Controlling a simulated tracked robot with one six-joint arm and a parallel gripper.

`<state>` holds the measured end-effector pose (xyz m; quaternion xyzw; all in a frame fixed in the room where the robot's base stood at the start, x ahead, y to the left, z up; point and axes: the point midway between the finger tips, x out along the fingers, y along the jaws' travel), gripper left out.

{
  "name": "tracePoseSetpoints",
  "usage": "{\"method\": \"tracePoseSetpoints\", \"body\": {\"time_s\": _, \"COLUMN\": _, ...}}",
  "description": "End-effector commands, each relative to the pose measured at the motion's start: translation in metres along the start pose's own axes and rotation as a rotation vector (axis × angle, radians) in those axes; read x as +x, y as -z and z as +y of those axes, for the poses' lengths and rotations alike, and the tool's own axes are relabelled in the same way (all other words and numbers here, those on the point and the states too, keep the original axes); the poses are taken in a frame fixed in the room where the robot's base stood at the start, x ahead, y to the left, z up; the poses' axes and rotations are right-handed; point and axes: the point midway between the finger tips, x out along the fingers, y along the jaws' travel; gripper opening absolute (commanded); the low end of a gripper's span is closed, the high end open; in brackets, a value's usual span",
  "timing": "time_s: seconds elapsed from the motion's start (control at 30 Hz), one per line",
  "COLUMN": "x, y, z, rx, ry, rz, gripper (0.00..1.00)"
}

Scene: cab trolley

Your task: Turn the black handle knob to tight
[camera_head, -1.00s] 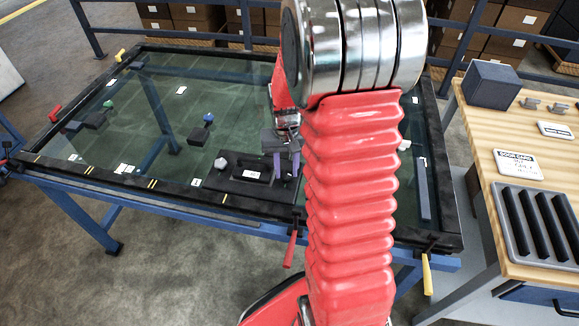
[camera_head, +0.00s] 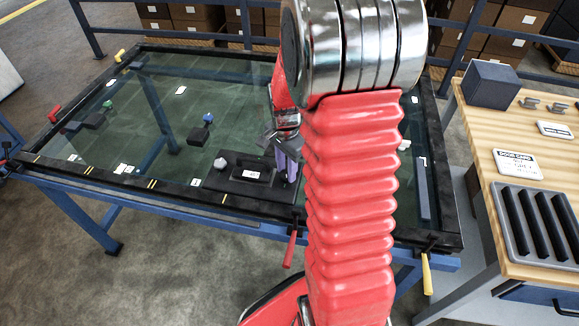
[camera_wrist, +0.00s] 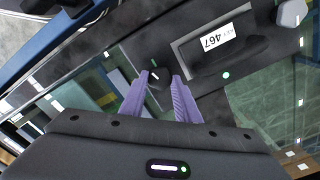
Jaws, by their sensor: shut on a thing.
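The black handle knob (camera_wrist: 156,76) shows in the wrist view between the purple fingertips of my gripper (camera_wrist: 161,78), on a dark plate with a recessed handle pocket. My gripper is shut on the knob; a small pale mark shows on the knob's top. In the head view my gripper (camera_head: 287,166) points down at the right end of the dark plate (camera_head: 215,182), its body tilted. The knob is hidden there by the fingers. How tight the knob is cannot be told.
The plate lies on a dark glass panel (camera_head: 90,150) in a blue-framed trolley. A pale faceted knob (camera_head: 220,163) stands at the plate's left. Red (camera_head: 290,248) and yellow (camera_head: 427,273) clamp levers line the front edge. A wooden bench (camera_head: 475,150) stands at the right.

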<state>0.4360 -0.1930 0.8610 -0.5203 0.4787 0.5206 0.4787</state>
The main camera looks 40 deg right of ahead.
Motion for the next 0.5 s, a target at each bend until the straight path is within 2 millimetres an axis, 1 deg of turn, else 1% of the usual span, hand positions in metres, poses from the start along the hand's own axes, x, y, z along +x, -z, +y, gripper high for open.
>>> {"method": "tracePoseSetpoints", "body": {"time_s": 0.03, "x": -0.0008, "y": -0.0001, "z": -0.0025, "rx": 0.041, "ry": 0.006, "rz": 0.001, "gripper": 0.07}}
{"method": "tracePoseSetpoints", "body": {"time_s": 0.2, "x": -0.0008, "y": -0.0001, "z": -0.0024, "rx": 0.168, "ry": 0.007, "rz": 0.001, "gripper": 0.07}}
{"method": "tracePoseSetpoints", "body": {"time_s": 0.5, "x": -0.0008, "y": -0.0001, "z": -0.0022, "rx": 0.294, "ry": 0.007, "rz": 0.001, "gripper": 0.07}}
